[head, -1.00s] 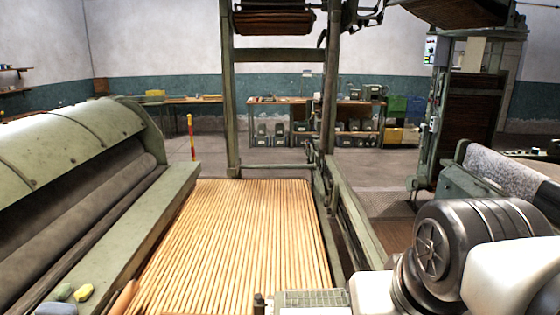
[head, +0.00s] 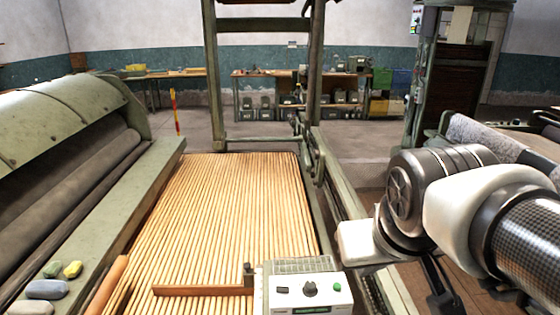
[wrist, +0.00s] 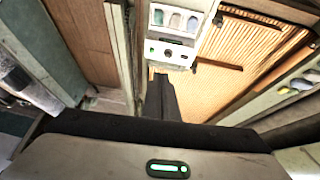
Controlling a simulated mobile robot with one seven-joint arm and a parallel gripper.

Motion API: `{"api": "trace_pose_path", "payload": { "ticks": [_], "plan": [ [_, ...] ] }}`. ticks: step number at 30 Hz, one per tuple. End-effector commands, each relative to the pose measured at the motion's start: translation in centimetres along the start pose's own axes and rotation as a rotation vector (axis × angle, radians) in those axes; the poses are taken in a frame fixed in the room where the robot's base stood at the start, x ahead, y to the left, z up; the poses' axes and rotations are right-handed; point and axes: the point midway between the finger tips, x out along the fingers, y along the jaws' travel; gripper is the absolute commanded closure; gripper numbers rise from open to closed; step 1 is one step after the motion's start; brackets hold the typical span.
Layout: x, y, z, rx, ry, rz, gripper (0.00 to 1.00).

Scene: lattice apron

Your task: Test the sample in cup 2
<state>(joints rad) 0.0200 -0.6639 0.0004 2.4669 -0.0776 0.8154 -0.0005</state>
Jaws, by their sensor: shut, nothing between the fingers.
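A white tester box (head: 310,292) with a dark knob and a green button sits at the near right end of the wooden slat apron. The box also shows at the top of the wrist view (wrist: 170,53). Beside it there is a light panel with a row of rounded compartments (wrist: 175,20), grey and tan; I cannot read any numbers or tell which is cup 2. My gripper (head: 440,297) hangs right of the box in the head view, apart from it. In the wrist view its dark fingers (wrist: 160,85) are together and empty, pointing toward the box.
The slat apron (head: 225,210) fills the middle, with a wooden bar (head: 200,290) across its near end. Several coloured lumps (head: 50,285) lie on the left machine's ledge. Green frame posts (head: 315,80) stand behind. Floor shows beyond the apron.

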Motion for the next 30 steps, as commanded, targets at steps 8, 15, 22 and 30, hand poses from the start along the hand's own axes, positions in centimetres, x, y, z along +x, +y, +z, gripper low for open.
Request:
{"api": "trace_pose_path", "payload": {
  "ticks": [8,15,22,30],
  "plan": [
    [9.3,5.7,-7.2,-0.181,0.086,0.175,1.0],
    [19.1,8.6,-12.5,-0.408,0.166,0.229,1.0],
    [29.9,8.7,-14.5,-0.629,0.237,0.173,1.0],
    [40.5,6.8,-12.9,-0.821,0.308,0.025,1.0]
  ]
}}
